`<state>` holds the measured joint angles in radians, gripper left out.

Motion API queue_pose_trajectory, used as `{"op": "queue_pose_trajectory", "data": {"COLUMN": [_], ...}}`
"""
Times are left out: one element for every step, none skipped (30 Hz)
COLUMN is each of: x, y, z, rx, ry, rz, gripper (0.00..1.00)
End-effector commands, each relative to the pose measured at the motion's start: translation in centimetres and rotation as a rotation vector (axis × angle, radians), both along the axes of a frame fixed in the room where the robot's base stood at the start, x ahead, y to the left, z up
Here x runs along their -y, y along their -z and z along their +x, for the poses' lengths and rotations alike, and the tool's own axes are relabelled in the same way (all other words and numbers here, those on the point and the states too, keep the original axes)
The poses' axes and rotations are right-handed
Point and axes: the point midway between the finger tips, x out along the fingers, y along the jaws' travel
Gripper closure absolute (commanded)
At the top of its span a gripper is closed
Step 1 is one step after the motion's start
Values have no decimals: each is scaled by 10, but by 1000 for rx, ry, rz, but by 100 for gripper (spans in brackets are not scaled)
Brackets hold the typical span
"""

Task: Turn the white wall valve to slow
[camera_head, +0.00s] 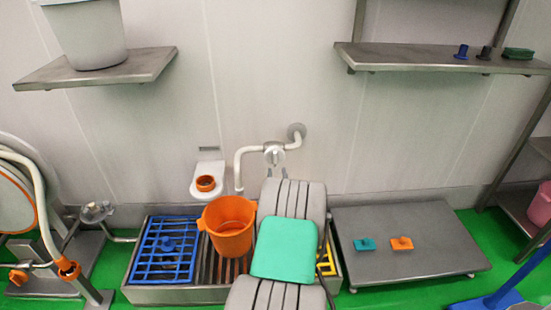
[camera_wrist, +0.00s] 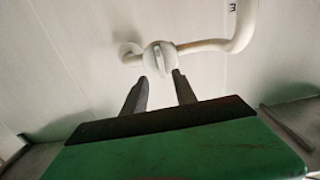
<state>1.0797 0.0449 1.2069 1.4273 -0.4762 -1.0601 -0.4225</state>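The white wall valve (camera_head: 273,155) sits on a white pipe on the wall, with its spout bending down at the left. In the wrist view the valve (camera_wrist: 159,58) shows a round body with a narrow white handle, roughly upright in the picture and slightly tilted. My gripper (camera_wrist: 160,82) is open, with its two dark fingers apart and nothing between them. Its fingertips point at the valve, one toward each side of the handle; I cannot tell the remaining gap. No speed marking on the valve is readable.
An orange bucket (camera_head: 229,236) stands under the spout on a grated trough, beside a blue grate (camera_head: 150,262). A low grey table (camera_head: 405,222) stands right. Shelves hang on both sides above.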

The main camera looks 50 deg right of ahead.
Motion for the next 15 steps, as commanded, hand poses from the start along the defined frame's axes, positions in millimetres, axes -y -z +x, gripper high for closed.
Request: {"op": "queue_pose_trajectory", "data": {"x": [6,9,15,20,25,31,35,38,43,46,48,50,51,51,52], "y": [1,1,1,2,2,2,1,2,2,1,1,1,0,0,0], "z": [7,11,17,20,24,29,33,36,40,42,44,45,46,47,47], "rx": [1,0,1,0,0,1,1,0,0,0,1,0,0,0,-1], "ry": [-3,-4,-4,-4,-4,-3,-3,-4,-3,-3,-3,-3,-2,-2,-2], "rz": [-2,-3,-3,-3,-3,-2,-2,-1,-1,-1,-1,0,0,0,1], "gripper": [66,66,66,66,66,66,66,66,66,66,66,66,66,66,66]}}
